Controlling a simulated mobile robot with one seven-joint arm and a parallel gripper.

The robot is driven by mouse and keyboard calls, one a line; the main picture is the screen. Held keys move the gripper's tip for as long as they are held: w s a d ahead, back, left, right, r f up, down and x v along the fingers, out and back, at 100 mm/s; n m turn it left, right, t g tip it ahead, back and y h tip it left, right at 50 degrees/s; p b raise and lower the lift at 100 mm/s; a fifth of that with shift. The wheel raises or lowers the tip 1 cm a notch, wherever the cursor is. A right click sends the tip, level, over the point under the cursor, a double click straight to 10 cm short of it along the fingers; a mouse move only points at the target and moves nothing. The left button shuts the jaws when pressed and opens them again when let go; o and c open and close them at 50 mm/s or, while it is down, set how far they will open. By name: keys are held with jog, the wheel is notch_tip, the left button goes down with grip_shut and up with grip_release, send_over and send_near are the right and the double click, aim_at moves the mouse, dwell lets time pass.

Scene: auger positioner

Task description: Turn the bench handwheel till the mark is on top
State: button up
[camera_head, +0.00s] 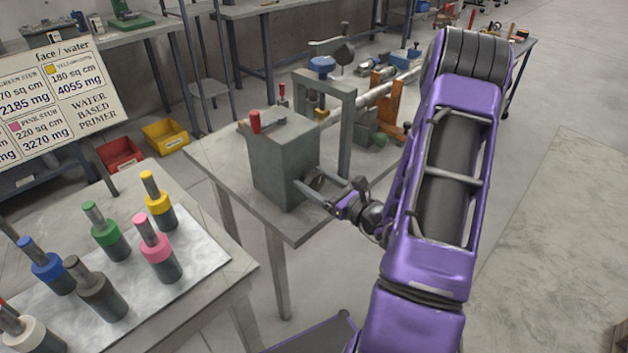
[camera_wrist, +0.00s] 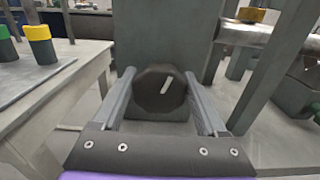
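The handwheel shows in the wrist view (camera_wrist: 155,98) as a dark, many-sided knob on the front face of a grey-green box (camera_head: 284,160). A short white mark (camera_wrist: 166,86) sits on its face, right of centre and slanting up to the right, not straight on top. My gripper reaches the box from the right in the head view (camera_head: 316,190). In the wrist view its two fingers (camera_wrist: 160,80) stand on either side of the handwheel. The knob fills nearly the whole gap; whether the fingers press on it I cannot tell. In the head view the fingers partly hide the handwheel.
The box stands on a grey bench (camera_head: 228,165) with a metal frame (camera_head: 345,125) behind it. A second table (camera_head: 210,290) at left holds several coloured stubs. Open floor lies at right.

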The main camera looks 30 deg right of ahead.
jog(key=c, duration=0.8)
jog(key=shift+o, duration=0.2)
jog(key=shift+m+p, duration=0.3)
jog(key=shift+d+r+m+p, duration=0.1)
jog(key=shift+r+m+p, duration=0.05)
jog(key=shift+m+p, duration=0.7)
jog(key=m+p, duration=0.3)
jog(key=m, duration=0.1)
jog(key=shift+d+m, duration=0.1)
jog(key=shift+m, duration=0.25)
jog(key=m+p, duration=0.3)
jog(key=shift+d+f+m+p, duration=0.1)
jog(key=shift+f+m+p, duration=0.1)
jog(key=shift+m+p, duration=0.55)
jog(key=shift+f+m+p, duration=0.15)
jog(key=shift+m+p, duration=0.05)
jog(key=shift+m, duration=0.95)
